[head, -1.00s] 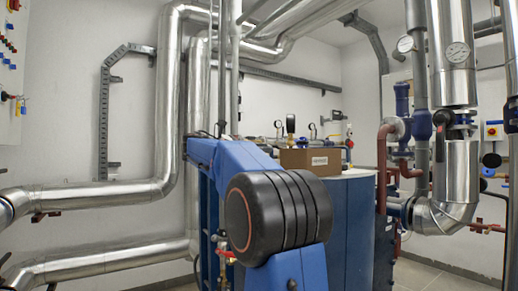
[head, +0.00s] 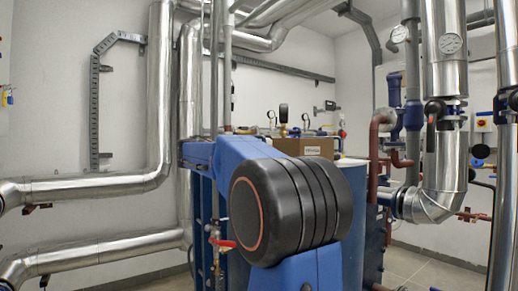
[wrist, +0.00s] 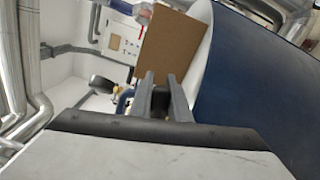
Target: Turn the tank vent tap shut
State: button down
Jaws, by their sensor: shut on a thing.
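My gripper (wrist: 160,98) shows in the wrist view, its two grey fingers close together with a small dark piece between them. I take this piece to be the handle of the tank vent tap, but most of it is hidden by the fingers. The fingers are beside the big blue tank (wrist: 262,75), near its pale top edge. In the head view the tank (head: 352,225) stands behind my arm, which hides the gripper and the tap. How far the tap is turned cannot be seen.
A brown box (head: 304,147) stands on the tank top; the wrist view shows it (wrist: 170,45) just beyond the fingers. A red-handled valve (head: 222,242) is left of my arm. Gauges (head: 283,113) rise behind the box. Silver pipes (head: 440,170) stand at right.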

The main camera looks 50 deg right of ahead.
jog(key=shift+f+m, duration=0.75)
jog(key=shift+m, duration=0.45)
jog(key=shift+f, duration=0.1)
jog(key=c, duration=1.7)
grip_release()
jog(key=shift+o, duration=0.2)
jog(key=shift+a, duration=0.15)
jog(key=v, duration=1.7)
jog(key=shift+a, duration=0.15)
jog(key=shift+s, duration=0.15)
